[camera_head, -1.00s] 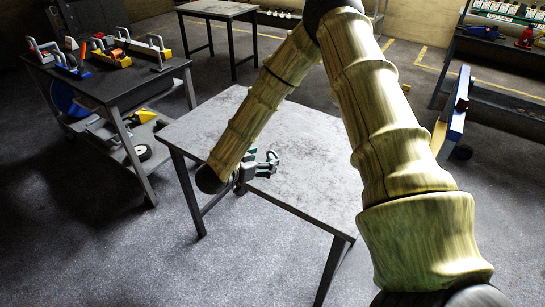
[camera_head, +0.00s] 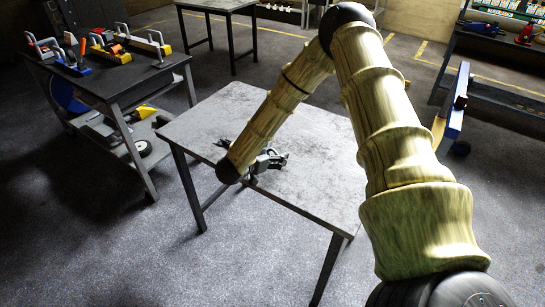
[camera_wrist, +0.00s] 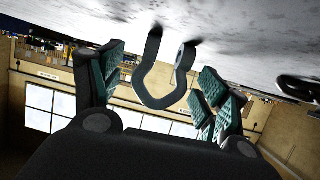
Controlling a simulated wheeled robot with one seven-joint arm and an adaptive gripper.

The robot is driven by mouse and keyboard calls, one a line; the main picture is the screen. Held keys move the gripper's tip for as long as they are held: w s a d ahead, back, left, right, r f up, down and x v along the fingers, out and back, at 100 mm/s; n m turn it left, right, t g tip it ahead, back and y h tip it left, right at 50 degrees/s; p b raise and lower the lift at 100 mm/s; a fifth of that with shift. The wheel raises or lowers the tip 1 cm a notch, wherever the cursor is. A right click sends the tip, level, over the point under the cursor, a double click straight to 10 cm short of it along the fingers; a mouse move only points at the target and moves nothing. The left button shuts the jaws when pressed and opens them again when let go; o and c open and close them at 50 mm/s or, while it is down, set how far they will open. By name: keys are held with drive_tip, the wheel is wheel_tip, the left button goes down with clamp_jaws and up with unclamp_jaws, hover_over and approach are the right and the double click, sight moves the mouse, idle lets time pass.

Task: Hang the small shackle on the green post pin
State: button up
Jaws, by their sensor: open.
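In the wrist view a dark grey U-shaped shackle (camera_wrist: 164,88) is between the green-padded fingers of my gripper (camera_wrist: 158,88), with its two ends toward the pale tabletop. The fingers are open, with visible gaps on both sides of the shackle. In the head view my gripper (camera_head: 279,160) is low over the grey worktable (camera_head: 205,115), by its front left part. The shackle cannot be made out there. I cannot pick out the green post pin in either view.
A small dark object (camera_head: 222,143) lies left of my forearm on the table; a dark rounded thing (camera_wrist: 300,88) is at the right in the wrist view. A trolley (camera_head: 120,92) with padlock-like items stands left. The table's right half is clear.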

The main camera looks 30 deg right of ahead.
drive_tip(key=c, duration=1.3)
drive_tip(key=shift+o, duration=0.2)
